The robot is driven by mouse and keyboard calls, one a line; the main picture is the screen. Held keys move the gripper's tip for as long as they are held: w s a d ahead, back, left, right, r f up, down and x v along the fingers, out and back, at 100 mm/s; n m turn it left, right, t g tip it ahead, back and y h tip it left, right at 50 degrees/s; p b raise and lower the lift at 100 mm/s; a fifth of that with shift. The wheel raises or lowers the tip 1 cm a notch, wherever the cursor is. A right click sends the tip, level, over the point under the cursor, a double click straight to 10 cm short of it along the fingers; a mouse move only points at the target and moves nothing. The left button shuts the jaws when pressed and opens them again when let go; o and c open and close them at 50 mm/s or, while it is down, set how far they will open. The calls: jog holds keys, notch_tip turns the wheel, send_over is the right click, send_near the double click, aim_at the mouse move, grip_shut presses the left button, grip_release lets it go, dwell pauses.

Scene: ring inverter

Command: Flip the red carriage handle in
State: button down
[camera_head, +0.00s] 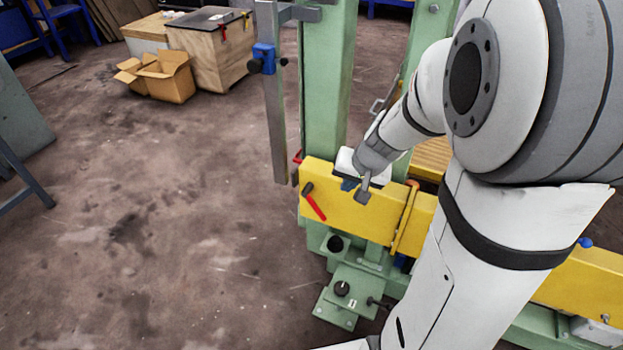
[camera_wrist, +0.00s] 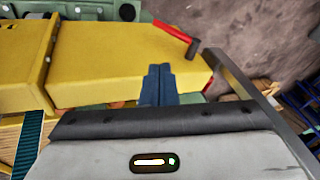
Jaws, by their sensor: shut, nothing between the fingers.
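A red handle (camera_head: 315,206) with a dark pivot sits on the front face of the yellow beam (camera_head: 345,217), near its left end. It slants down and to the right from the pivot. In the wrist view the red handle (camera_wrist: 173,32) extends up and left from its dark pivot, near the beam's far end. My gripper (camera_head: 363,195) is at the beam's top edge, to the right of the handle and apart from it. In the wrist view its blue fingers (camera_wrist: 158,75) are together and empty, over the yellow beam, short of the handle.
A green post (camera_head: 327,80) rises behind the beam, with a grey upright bar (camera_head: 276,120) left of it. A small red part (camera_head: 297,158) shows at the beam's left end. Cardboard boxes (camera_head: 168,77) and a wooden crate (camera_head: 210,45) stand far back. The floor at left is clear.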

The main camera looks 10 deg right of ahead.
notch_tip(320, 180, down, 4)
jog(key=w+d+b, duration=0.1)
jog(key=b, duration=0.5)
send_near(325, 219)
jog(key=shift+w+d+f+m, duration=0.3)
jog(key=shift+w+d+f, duration=0.5)
jog(key=shift+w, duration=0.25)
jog(key=a, duration=0.1)
jog(key=w+a+f, duration=0.1)
jog(key=a+f, duration=0.1)
jog(key=shift+w+a+f, duration=0.1)
jog(key=shift+w, duration=0.15)
jog(key=shift+f, duration=0.1)
